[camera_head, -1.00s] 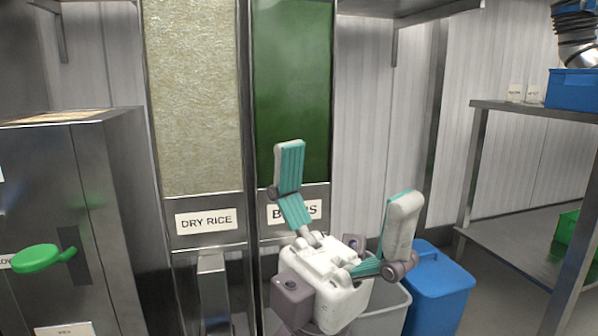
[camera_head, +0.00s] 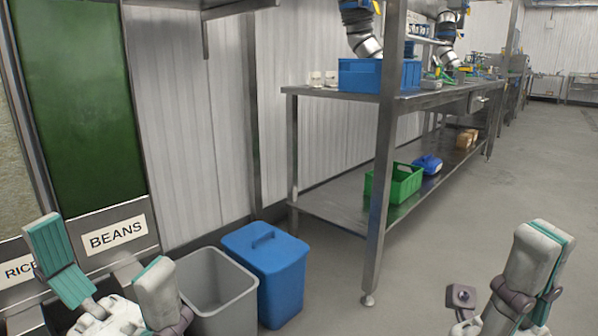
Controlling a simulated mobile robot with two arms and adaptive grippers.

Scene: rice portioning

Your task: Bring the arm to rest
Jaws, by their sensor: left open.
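My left gripper (camera_head: 98,246) is at the lower left corner of the view, in front of the dispensers. Its two fingers with teal pads are spread wide apart, with nothing between them. My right gripper (camera_head: 545,240) is at the lower right, over the bare floor. Its fingers overlap from this angle, so I cannot tell how far apart they are. No object shows in it.
The beans dispenser (camera_head: 75,110) stands at the left, beside the partly visible rice dispenser. A grey bin (camera_head: 222,290) and a blue lidded bin (camera_head: 268,270) stand nearby. A steel shelf table (camera_head: 345,214) holds a blue crate (camera_head: 358,76) and a green crate (camera_head: 394,184). Open floor lies right.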

